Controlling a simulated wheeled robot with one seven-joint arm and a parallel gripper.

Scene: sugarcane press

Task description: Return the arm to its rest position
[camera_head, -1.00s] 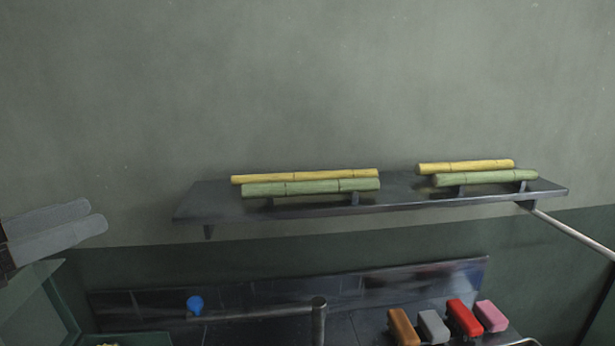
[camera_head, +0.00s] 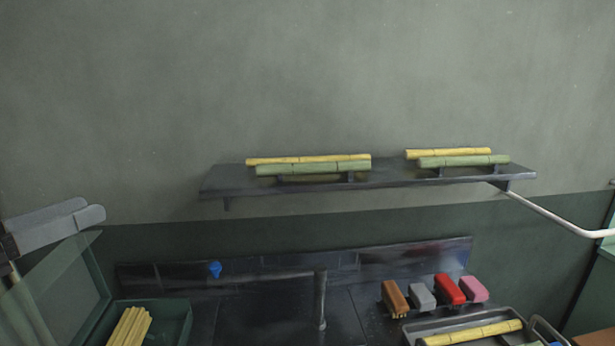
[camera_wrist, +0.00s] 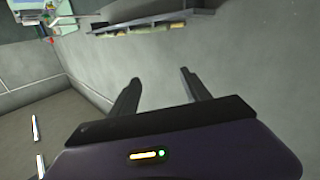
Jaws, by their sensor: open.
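My gripper (camera_wrist: 158,84) shows in the wrist view with its two dark fingers spread apart and nothing between them. It points at bare grey wall and floor, clear of any object. In the head view my gripper and arm are not clearly seen. In the wrist view the shelf (camera_wrist: 160,20) with sugarcane lies beyond the fingers, near the top of the picture.
In the head view a wall shelf (camera_head: 385,182) carries yellow and green cane pieces (camera_head: 312,169). Below, a dark counter (camera_head: 260,322) has a tap and several coloured blocks (camera_head: 451,290). A green bin (camera_head: 172,317) holds yellow sticks; a metal tray (camera_head: 410,328) holds a yellow cane.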

